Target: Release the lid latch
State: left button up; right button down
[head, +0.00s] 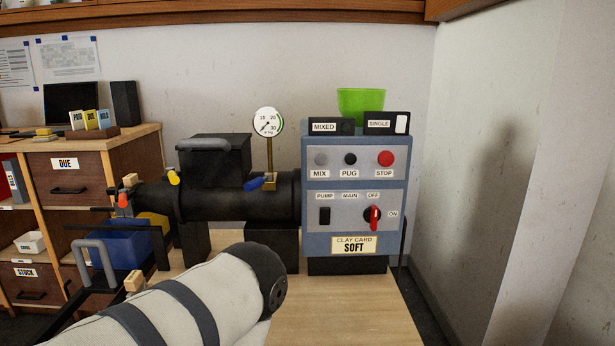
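A black clay machine has a horizontal barrel (240,205) with a box-shaped hopper and lid (228,160) on top. A grey handle (204,144) lies across the front top of the lid, which looks closed. A small yellow lever (173,177) sits at the hopper's lower left. A blue-tipped lever (254,183) sits to its right, by the gauge post. I cannot tell for sure which part is the lid latch. A pale arm link of mine with dark bands crosses the lower left, in front of the machine. Neither gripper shows.
A blue-grey control box (352,252) with buttons and a red switch (375,217) stands at right, a green container (360,102) on top. A pressure gauge (267,122) rises behind the barrel. A blue bin (122,246) sits at left. The wooden tabletop (345,315) is clear in front.

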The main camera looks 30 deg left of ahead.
aim_at(174, 179)
jog(key=u, duration=1.75)
